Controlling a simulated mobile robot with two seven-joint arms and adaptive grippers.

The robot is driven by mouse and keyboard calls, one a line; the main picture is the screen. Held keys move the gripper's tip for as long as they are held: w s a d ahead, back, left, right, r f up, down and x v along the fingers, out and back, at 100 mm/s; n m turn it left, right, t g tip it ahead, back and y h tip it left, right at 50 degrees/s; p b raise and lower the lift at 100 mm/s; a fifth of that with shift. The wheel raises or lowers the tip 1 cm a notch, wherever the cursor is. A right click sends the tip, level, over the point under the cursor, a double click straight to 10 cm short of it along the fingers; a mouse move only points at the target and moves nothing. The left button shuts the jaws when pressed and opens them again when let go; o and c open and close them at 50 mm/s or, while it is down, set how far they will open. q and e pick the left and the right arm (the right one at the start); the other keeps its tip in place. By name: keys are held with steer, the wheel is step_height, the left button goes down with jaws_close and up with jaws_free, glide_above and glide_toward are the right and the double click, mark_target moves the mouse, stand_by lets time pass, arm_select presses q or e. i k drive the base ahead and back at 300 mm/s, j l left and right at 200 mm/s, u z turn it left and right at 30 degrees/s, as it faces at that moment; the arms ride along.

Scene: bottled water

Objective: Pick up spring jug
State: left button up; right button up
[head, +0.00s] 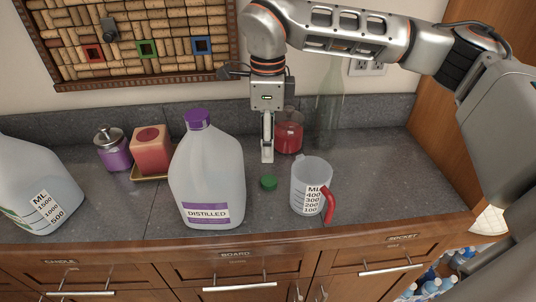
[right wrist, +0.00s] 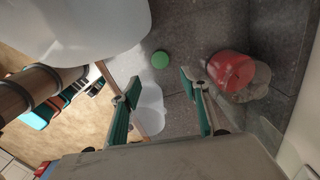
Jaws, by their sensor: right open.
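No label reading "spring" shows in either view. A large translucent jug with a purple cap (head: 207,165), labelled DISTILLED, stands upright on the counter in the middle of the head view. Its pale body fills the upper left of the right wrist view (right wrist: 85,25). My right gripper (head: 267,155) points down just right of and behind this jug, open and empty, apart from it. It also shows in the right wrist view (right wrist: 158,82). A green cap (head: 268,183) lies on the counter near it and shows in the wrist view (right wrist: 160,60). My left gripper is out of view.
A measuring cup with a red handle (head: 310,180) stands right of the green cap. A red jar (head: 289,138) and a clear bottle (head: 329,105) stand behind. A large marked container (head: 30,185), purple jar (head: 112,150) and pink box (head: 151,150) are left. Right counter is clear.

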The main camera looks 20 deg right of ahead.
mark_target(38, 193)
steer(key=k, duration=1)
